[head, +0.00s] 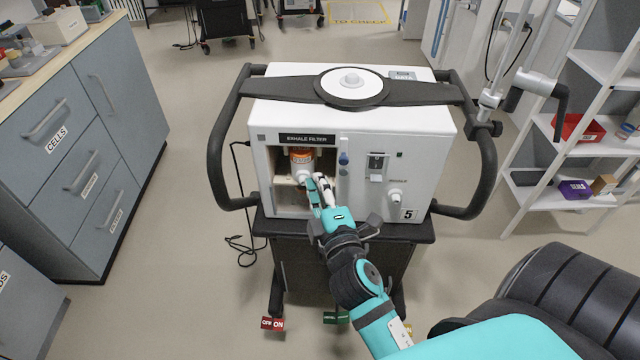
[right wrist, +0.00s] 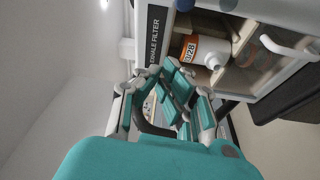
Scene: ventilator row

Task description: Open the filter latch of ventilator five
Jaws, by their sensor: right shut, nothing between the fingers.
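Ventilator five (head: 420,150) is a white box marked 5 on a dark cart. Its open bay under the EXHALE FILTER label (head: 307,139) holds a white filter with an orange band (head: 302,157); the filter also shows in the right wrist view (right wrist: 196,50). My right gripper (head: 319,183) is shut and empty, at the front of the bay just below the filter. In the right wrist view its closed fingers (right wrist: 172,88) show near the filter; contact cannot be told. I cannot clearly pick out the filter latch; the fingers cover part of the bay. My left gripper is not in view.
Black side rails (head: 216,150) flank the ventilator. A drawer cabinet (head: 80,140) stands left, a white shelf rack (head: 570,145) right.

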